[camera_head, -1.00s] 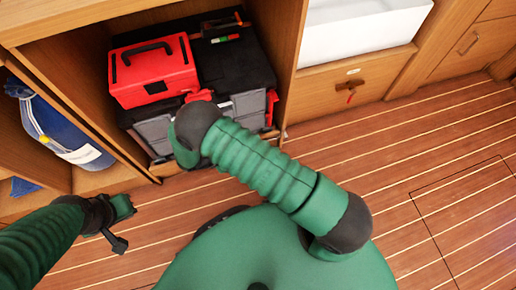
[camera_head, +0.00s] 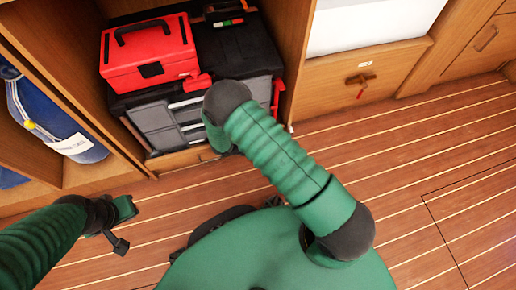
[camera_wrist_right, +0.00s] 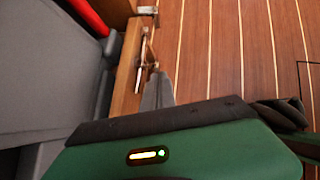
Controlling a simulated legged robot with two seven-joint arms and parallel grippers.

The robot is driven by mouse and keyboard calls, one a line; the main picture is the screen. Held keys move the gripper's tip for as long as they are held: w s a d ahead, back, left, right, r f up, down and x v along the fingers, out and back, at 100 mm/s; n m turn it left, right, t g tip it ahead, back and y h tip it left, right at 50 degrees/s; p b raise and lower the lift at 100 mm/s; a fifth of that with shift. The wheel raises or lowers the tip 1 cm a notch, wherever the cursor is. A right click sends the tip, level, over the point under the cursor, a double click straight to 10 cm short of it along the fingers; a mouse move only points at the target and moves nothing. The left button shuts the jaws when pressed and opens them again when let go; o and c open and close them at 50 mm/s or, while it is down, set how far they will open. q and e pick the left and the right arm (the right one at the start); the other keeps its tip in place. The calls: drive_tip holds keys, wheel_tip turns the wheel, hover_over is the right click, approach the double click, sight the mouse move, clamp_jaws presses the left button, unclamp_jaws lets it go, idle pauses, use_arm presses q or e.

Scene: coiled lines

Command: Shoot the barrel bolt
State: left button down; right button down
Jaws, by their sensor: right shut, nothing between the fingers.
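In the right wrist view, metal fittings of what looks like the barrel bolt (camera_wrist_right: 145,48) sit along a narrow wooden edge. A metal bracket (camera_wrist_right: 148,11) stands beyond, at the top. My right gripper (camera_wrist_right: 159,88) is shut and empty, its fingertips close to the near end of the fittings; I cannot tell if they touch. In the head view, my right arm hides the right gripper and the bolt. My left gripper (camera_head: 122,226) is at the lower left over the floor, its fingers apart, holding nothing.
A red toolbox (camera_head: 148,55) sits on a grey-and-black case (camera_head: 165,125) in the wooden locker. A blue bag (camera_head: 55,120) is in the left compartment. A drawer with a latch and red tag (camera_head: 360,84) is at the right. The plank floor (camera_head: 430,170) is clear there.

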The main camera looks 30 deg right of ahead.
use_arm(q)
drive_tip(key=shift+r, duration=0.1)
use_arm(e)
drive_tip(key=shift+d+r, duration=0.1)
use_arm(q)
drive_tip(key=shift+r+p, duration=0.65)
drive_tip(key=shift+p, duration=0.05)
use_arm(e)
drive_tip(key=d, duration=0.3)
drive_tip(key=shift+s, duration=0.4)
use_arm(q)
drive_tip(key=shift+a, duration=0.1)
